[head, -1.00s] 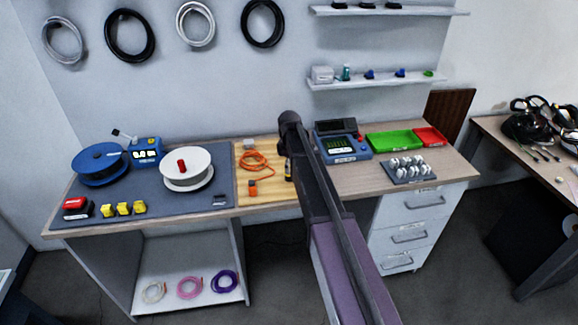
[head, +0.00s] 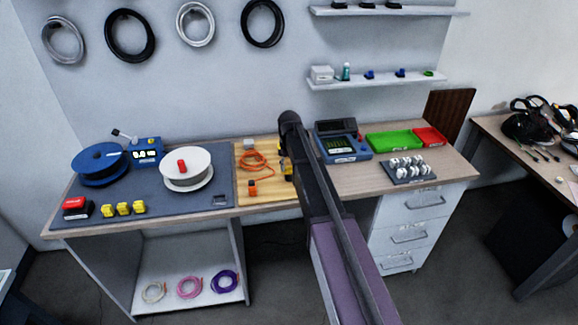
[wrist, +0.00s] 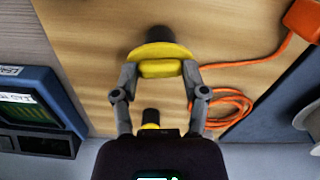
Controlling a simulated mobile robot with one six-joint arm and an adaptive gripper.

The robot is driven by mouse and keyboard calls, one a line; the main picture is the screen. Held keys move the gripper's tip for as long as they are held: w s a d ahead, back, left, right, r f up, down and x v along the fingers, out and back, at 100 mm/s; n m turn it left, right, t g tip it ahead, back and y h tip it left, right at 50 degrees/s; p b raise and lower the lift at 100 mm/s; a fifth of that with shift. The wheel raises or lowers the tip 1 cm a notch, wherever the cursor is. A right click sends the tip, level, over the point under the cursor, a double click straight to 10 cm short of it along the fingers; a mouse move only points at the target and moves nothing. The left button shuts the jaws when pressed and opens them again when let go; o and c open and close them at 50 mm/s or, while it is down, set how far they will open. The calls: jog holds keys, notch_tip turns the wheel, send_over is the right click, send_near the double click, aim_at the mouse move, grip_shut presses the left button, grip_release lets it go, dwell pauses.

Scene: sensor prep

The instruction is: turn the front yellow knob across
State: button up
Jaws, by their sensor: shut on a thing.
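The front yellow knob (wrist: 162,50) shows at the top of the wrist view, on the wooden board (wrist: 90,30). It has a round yellow base and a raised bar lying sideways in that view. My gripper (wrist: 160,70) is shut on it, with one fingertip at each end of the bar. A second yellow knob (wrist: 150,117) with a dark end lies nearer my wrist, partly hidden by my gripper body. In the head view, my arm covers most of this spot, and only small yellow parts (head: 283,162) show beside it.
An orange cable (wrist: 232,100) lies coiled near the gripper's right finger in the wrist view, with an orange block (wrist: 304,18) at its end. A blue device with a screen (wrist: 30,110) stands on the left. A white spool (head: 187,172) sits on the grey mat.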

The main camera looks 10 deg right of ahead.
jog(key=shift+s+m, duration=0.1)
jog(key=shift+m, duration=0.9)
jog(key=o, duration=1.2)
jog(key=shift+c, duration=0.2)
